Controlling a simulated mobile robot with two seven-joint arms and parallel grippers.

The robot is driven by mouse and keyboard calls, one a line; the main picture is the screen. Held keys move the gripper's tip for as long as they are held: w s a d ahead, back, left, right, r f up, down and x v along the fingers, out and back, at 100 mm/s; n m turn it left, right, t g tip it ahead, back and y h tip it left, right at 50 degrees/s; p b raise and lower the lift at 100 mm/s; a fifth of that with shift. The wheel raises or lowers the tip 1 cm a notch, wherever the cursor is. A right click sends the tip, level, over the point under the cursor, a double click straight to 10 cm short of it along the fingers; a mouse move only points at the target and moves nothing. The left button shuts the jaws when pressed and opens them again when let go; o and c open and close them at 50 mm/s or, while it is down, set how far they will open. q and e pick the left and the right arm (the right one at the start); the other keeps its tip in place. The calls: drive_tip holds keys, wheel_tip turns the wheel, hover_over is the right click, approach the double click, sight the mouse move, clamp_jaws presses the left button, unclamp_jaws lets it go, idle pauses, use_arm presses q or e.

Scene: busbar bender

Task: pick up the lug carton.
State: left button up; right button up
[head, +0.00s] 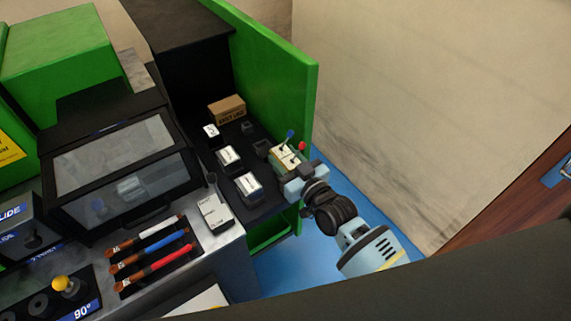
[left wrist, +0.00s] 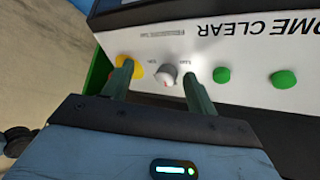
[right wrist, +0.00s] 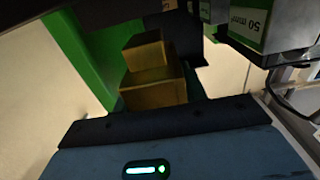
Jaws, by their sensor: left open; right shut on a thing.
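A brown carton (head: 227,110) with dark lettering, too small to read surely, stands at the back of the dark shelf. My right gripper (head: 290,163) is shut on a tan carton (head: 285,154) at the shelf's right side. In the right wrist view the held tan carton (right wrist: 153,92) fills the space between the fingers, and another brown box (right wrist: 145,52) shows behind it. No lettering shows on either there. My left gripper (left wrist: 160,75) is open and empty in front of a white control panel, a pale knob between its fingers; it is outside the head view.
A green side panel (head: 280,75) stands close to my right gripper. White-topped blocks (head: 249,185) sit on the dark shelf (head: 262,205). Blue and red knobs show beside the held carton. Several coloured-handled tools (head: 160,260) lie on the bench. Beige wall is at right.

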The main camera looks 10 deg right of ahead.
sight(285, 165)
use_arm(q)
drive_tip(key=shift+f, duration=0.15)
use_arm(e)
drive_tip(key=shift+w+f, duration=0.2)
drive_tip(key=shift+f, duration=0.4)
drive_tip(key=shift+w+f, duration=0.15)
drive_tip(key=shift+f, duration=0.45)
drive_tip(key=shift+d+f, duration=0.1)
drive_tip(key=shift+f, duration=0.15)
drive_tip(key=shift+f, duration=0.1)
use_arm(q)
drive_tip(key=shift+s+f, duration=0.1)
drive_tip(key=shift+s, duration=0.1)
use_arm(e)
drive_tip(key=shift+f, duration=0.25)
drive_tip(key=o, duration=1.3)
drive_tip(key=shift+s, duration=0.1)
